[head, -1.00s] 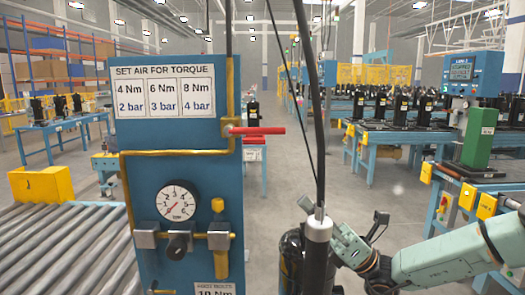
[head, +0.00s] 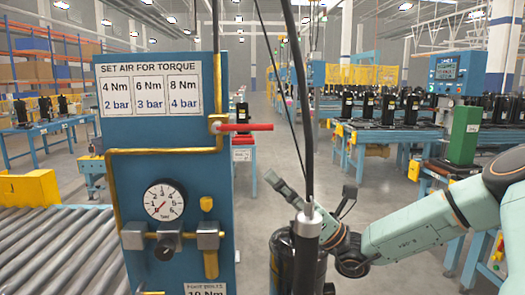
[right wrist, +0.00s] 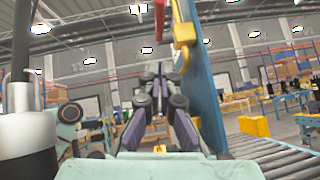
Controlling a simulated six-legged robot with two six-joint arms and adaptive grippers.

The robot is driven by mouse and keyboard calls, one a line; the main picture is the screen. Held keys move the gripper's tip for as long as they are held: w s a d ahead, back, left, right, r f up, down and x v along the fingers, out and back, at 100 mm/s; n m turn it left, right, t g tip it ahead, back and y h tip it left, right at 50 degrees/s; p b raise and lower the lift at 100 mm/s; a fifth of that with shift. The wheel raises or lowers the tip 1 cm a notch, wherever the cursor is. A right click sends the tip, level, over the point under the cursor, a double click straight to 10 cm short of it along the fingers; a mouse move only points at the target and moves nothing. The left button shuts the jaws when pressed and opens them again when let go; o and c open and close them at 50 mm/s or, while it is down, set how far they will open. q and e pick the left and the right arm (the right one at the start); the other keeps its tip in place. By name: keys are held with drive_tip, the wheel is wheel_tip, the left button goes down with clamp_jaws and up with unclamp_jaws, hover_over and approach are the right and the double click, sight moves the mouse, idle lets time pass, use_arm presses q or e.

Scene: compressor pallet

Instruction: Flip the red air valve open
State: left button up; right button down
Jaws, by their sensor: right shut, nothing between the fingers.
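The red air valve handle (head: 246,127) sticks out level to the right from the valve on the right edge of a blue panel (head: 130,135). It also shows in the right wrist view (right wrist: 159,20), above my fingers. My right gripper (head: 272,180) is shut and empty, below and to the right of the handle and apart from it. A hanging dark tool hides part of it in the head view. Its fingers also show in the right wrist view (right wrist: 161,72), pointing up beside the panel edge. My left gripper is not in view.
The panel carries a pressure gauge (head: 164,200), its needle at the low end, yellow pipes and a torque sign (head: 150,88). The dark hanging tool (head: 306,225) stands in front of my right gripper. A roller conveyor (head: 50,245) lies at the left.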

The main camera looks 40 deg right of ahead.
sight(244, 127)
wheel_tip(244, 127, up, 7)
drive_tip(key=w+a+p, duration=0.1)
drive_tip(key=w, duration=0.1)
drive_tip(key=shift+a+f+p, duration=0.15)
drive_tip(key=shift+a+p, duration=0.15)
drive_tip(key=shift+a, duration=0.05)
drive_tip(key=shift+w, duration=0.2)
